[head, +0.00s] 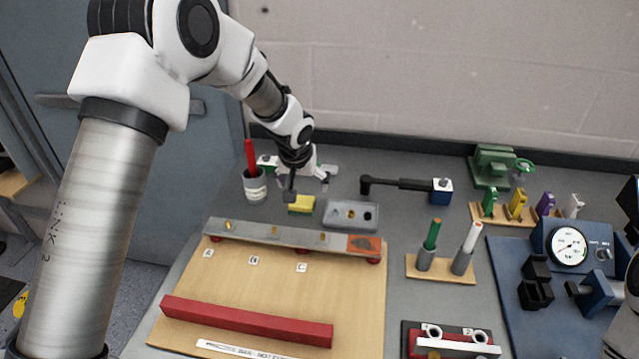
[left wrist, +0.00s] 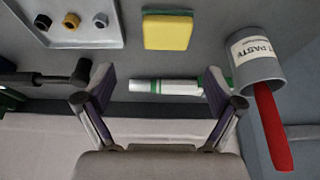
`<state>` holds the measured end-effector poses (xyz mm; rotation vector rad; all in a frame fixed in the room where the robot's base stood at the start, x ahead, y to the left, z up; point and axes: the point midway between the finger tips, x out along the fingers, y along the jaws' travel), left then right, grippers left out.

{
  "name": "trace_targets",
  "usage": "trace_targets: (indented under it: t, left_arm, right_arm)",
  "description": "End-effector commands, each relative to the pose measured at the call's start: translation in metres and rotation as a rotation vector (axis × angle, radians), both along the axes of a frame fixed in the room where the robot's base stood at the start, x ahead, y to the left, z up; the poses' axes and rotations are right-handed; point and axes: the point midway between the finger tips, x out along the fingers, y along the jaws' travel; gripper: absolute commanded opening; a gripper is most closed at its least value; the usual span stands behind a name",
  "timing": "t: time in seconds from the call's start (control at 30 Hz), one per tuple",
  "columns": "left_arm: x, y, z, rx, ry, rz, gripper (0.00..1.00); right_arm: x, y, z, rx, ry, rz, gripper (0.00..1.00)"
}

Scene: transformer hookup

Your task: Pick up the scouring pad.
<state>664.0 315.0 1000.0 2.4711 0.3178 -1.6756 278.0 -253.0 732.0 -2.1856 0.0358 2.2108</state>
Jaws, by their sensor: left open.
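The scouring pad (head: 301,204) is a small yellow block with a green layer. It lies on the grey bench behind the long grey bar, left of a grey tray. In the left wrist view the pad (left wrist: 168,31) shows at the top middle, beyond my fingertips, with nothing touching it. My left gripper (head: 307,186) is open and empty, just behind the pad in the head view. In the left wrist view its two fingers (left wrist: 159,84) stand wide apart. My right gripper is not in view; only parts of my right arm show at the right edge.
A white-and-green tube (left wrist: 165,87) lies between the fingers in the left wrist view. A paste cup (head: 255,187) holding a red-handled tool stands left of the pad. The grey tray (head: 340,222) with small rings is close on the right, and a black-handled tool (head: 405,184) lies behind it.

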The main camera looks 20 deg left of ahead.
Motion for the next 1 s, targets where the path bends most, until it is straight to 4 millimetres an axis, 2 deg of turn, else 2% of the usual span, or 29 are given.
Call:
trace_targets:
  t: [0.27,0.5,0.73,0.77,0.8,0.9,1.0]
  left_arm:
    - [0.010,0.005,-0.029,-0.001,0.003,0.001,0.93]
    - [0.022,0.012,-0.067,0.001,0.002,-0.001,0.93]
    - [0.025,0.012,-0.073,-0.001,0.000,0.000,0.93]
    - [0.024,0.012,-0.073,-0.001,0.000,0.000,0.89]
    - [0.024,0.012,-0.073,-0.001,0.000,0.000,0.75]
    - [0.024,0.012,-0.073,-0.001,0.000,0.000,0.47]
    - [0.024,0.012,-0.073,0.000,0.000,0.000,0.45]
  right_arm:
    - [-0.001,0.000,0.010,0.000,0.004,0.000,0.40]
    - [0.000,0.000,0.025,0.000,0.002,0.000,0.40]
    - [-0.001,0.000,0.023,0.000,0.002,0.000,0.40]
    - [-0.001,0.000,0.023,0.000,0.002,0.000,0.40]
    - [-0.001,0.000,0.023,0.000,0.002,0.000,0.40]
    - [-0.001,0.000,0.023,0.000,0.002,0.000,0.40]
    - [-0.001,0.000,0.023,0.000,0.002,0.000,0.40]
